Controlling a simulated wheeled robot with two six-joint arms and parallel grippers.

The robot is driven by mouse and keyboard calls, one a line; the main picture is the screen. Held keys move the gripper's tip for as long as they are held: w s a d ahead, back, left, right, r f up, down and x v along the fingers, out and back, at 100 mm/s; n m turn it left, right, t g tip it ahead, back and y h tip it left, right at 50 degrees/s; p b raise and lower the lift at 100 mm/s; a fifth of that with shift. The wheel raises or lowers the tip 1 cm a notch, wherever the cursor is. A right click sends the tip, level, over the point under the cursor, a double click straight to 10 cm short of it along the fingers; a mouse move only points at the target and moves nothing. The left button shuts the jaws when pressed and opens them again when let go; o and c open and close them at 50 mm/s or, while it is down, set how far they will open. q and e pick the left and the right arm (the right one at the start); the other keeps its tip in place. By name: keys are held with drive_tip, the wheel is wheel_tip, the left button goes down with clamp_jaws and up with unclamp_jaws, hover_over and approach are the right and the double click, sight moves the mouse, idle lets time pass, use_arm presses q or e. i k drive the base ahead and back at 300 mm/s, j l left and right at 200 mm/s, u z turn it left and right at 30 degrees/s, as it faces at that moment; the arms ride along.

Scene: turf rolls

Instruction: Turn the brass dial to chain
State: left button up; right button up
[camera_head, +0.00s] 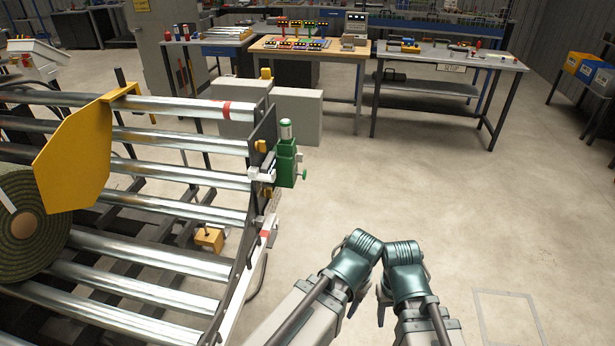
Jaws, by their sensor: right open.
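I cannot clearly make out a brass dial with markings. A small yellow-brown part (261,146) sits on the dark end plate of the roller rack, too small to identify. Beside it a green unit (286,163) with a clear-topped cylinder and a small green handle is mounted on the plate. My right gripper (384,302) hangs at the bottom centre, open and empty, well apart from the rack. My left gripper (354,301) is beside it, partly hidden by its own wrist; its jaws cannot be read.
The roller rack (170,217) fills the left, with a yellow guard plate (76,154) and a green turf roll (29,222). A wooden-topped table (338,58) and a grey table (495,61) stand at the back. The floor (470,190) on the right is clear.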

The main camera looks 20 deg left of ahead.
sight(268, 193)
drive_tip(key=i+u, duration=0.1)
drive_tip(key=i, duration=0.35)
drive_tip(key=i+l+u, duration=0.15)
drive_tip(key=i, duration=0.3)
drive_tip(key=i+l+u, duration=0.1)
drive_tip(key=i, duration=0.35)
